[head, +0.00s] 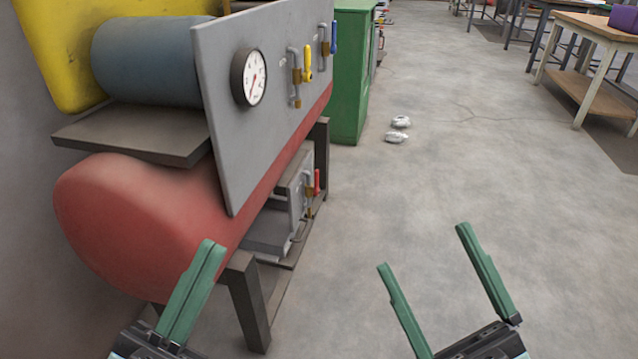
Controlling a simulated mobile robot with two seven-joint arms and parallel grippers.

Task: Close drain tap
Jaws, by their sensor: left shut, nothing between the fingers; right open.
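A tap with a red handle (317,182) sits low on the machine, in front of a grey box under the red tank (150,215). Higher up, a yellow-handled tap (308,63) and a blue-handled tap (333,38) are on the grey panel (225,110). All three handles look roughly upright. My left gripper (212,248) is shut and empty in front of the tank's near end. My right gripper (423,246) is open and empty over the floor, right of the machine. Both are well apart from the taps.
A round gauge (254,78) is on the panel. Dark frame legs (248,300) stand under the tank. A green cabinet (350,75) is beyond. Two small white objects (398,130) lie on the floor. Tables (590,40) stand far right.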

